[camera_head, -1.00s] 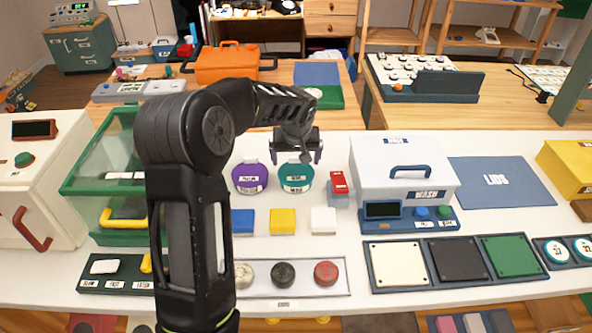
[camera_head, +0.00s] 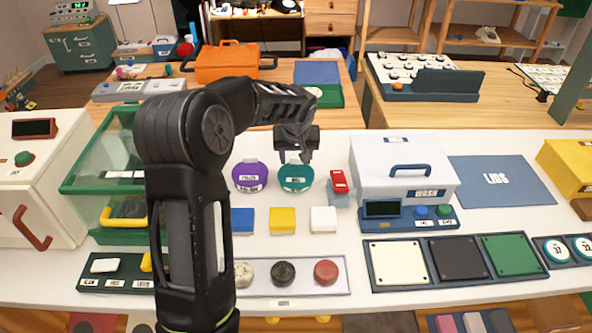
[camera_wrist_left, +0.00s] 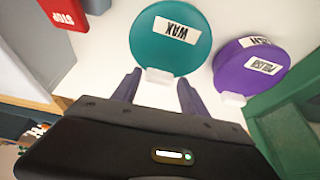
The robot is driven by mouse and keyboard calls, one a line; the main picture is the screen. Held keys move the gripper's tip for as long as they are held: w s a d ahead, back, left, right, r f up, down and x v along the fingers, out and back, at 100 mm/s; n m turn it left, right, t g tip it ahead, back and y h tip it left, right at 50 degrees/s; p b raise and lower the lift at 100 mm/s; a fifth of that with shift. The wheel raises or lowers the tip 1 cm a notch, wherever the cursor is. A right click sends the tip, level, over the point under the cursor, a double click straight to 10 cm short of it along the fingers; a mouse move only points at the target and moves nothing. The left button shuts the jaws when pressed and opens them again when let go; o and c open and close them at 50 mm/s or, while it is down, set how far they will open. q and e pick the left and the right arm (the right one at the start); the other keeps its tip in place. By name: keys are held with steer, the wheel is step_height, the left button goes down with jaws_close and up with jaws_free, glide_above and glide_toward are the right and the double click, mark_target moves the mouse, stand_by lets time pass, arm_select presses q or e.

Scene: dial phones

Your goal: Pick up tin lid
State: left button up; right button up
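A round teal tin (camera_head: 296,178) labelled WAX stands on the white counter, with its teal lid (camera_wrist_left: 172,52) on top and a small white tab (camera_wrist_left: 157,77) at its edge. A purple tin (camera_head: 249,177) labelled POLISH stands to its left; it also shows in the left wrist view (camera_wrist_left: 250,68). My left gripper (camera_head: 295,158) is over the far edge of the teal tin. In the left wrist view its two fingers (camera_wrist_left: 158,92) are apart, one on either side of the white tab, with nothing clearly held. My right gripper is not in view.
A blue LIDS mat (camera_head: 500,182) lies clear on the right. A white WASH box (camera_head: 402,172) and a red-topped STOP block (camera_head: 340,183) stand right of the tins. A green glass-sided case (camera_head: 110,165) is on the left. Coloured blocks (camera_head: 282,221) lie in front.

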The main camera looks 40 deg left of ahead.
arm_select(q)
jaws_close()
stand_by(0.3)
step_height(320, 180, up, 10)
steer(key=shift+b, duration=0.3)
stand_by(0.4)
stand_by(0.4)
